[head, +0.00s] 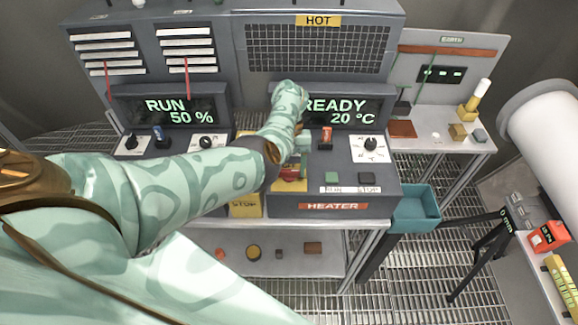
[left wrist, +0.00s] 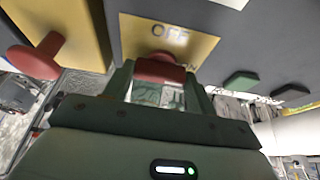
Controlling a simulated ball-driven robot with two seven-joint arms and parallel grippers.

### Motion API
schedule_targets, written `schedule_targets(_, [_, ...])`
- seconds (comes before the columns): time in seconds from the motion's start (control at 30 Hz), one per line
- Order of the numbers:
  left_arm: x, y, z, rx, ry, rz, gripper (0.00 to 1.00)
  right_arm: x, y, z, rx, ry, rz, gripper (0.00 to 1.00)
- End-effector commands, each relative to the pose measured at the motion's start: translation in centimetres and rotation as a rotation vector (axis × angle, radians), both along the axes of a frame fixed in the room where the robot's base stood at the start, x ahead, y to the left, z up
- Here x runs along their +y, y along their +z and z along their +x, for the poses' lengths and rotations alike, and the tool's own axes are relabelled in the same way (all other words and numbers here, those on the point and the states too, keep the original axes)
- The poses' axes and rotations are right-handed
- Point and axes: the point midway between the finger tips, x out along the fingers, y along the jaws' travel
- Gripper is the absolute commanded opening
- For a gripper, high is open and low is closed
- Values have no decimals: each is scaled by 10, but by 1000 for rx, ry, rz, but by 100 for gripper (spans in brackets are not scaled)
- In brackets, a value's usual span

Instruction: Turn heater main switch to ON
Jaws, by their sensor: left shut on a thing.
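The heater (head: 330,205) is a grey console with a display reading READY 20 °C. Its main switch has a red handle (left wrist: 160,68) on a yellow plate (left wrist: 190,42). My left gripper (left wrist: 158,82) is shut on the red handle, with a green finger on each side. My right gripper is in neither view.
A red mushroom button (left wrist: 38,57) on a yellow box stands left of the switch. To the right are a green button (head: 332,178), a dark button (head: 366,179), an orange-red toggle (head: 326,138) and a dial (head: 370,144). A teal bin (head: 416,210) hangs at the right.

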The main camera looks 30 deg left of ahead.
Motion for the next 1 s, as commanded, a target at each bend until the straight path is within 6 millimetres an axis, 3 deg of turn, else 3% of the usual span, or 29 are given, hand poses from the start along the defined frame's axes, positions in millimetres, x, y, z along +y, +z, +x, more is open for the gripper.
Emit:
schedule_targets(0.2, [0,1,1,-3,-3,1,34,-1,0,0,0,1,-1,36])
schedule_targets(0.23, [0,1,1,-3,-3,1,59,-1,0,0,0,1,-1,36])
schedule_targets(0.3, [0,1,1,-3,-3,1,78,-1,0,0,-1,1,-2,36])
schedule_targets(0.67, [1,5,2,-2,-1,2,78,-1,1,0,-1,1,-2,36])
schedule_targets(0.77, [4,18,7,-3,-1,1,78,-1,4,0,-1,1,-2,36])
schedule_targets(1.0, [17,77,28,-6,0,2,78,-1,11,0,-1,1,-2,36])
